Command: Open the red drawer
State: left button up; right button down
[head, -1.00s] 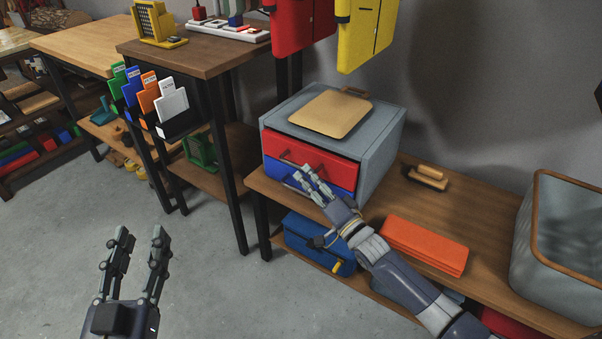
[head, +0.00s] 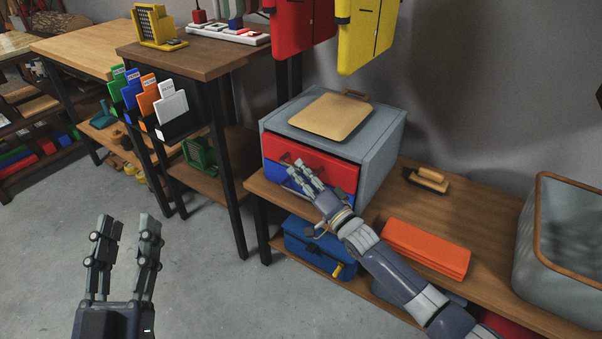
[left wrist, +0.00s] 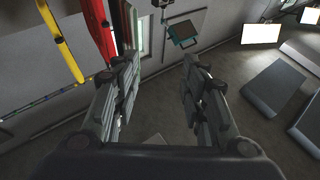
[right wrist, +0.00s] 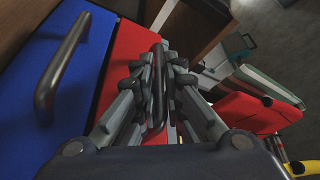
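The red drawer (head: 325,169) is the upper drawer of a grey cabinet (head: 382,155), above a blue drawer (head: 283,177). Its front looks closed or nearly so. My right gripper (head: 302,171) is at the red front, its fingers around the dark handle. In the right wrist view the red drawer's handle (right wrist: 158,88) lies between the fingertips of my right gripper (right wrist: 159,75), which are closed in on it. The blue drawer's handle (right wrist: 62,68) is free beside it. My left gripper (head: 128,235) is open and empty, over the floor away from the cabinet.
A tan board (head: 331,114) lies on the cabinet. A blue toolbox (head: 312,250) sits below. The floor in front is clear.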

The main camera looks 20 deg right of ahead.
pick_arm(q)
jog(key=s+a+f+g+y+p, duration=0.2)
jog(key=f+g, duration=0.3)
jog(key=f, duration=0.4)
jog(key=s+a+f+g+y+p, duration=0.1)
jog(key=f+g+y+p, duration=0.1)
jog(key=f+g, duration=0.55)
jog(key=s+a+f+g+y+p, duration=0.1)
jog(key=s+a+f+g+p, duration=0.1)
jog(key=s, duration=0.4)
jog(key=s+a+f+n+g+p, duration=0.1)
jog(key=s+a+f+g+p, duration=0.2)
jog(key=s, duration=0.4)
jog(key=shift+s+f+g+y, duration=0.2)
jog(key=shift+f+g+y, duration=0.25)
jog(key=shift+f, duration=0.4)
pick_arm(e)
jog(key=s+a, duration=1.2)
jog(key=a, duration=0.4)
jog(key=shift+s, duration=0.3)
jog(key=shift+f, duration=0.1)
pick_arm(q)
jog(key=shift+d, duration=0.1)
pick_arm(e)
jog(key=c, duration=1.7)
grip_release()
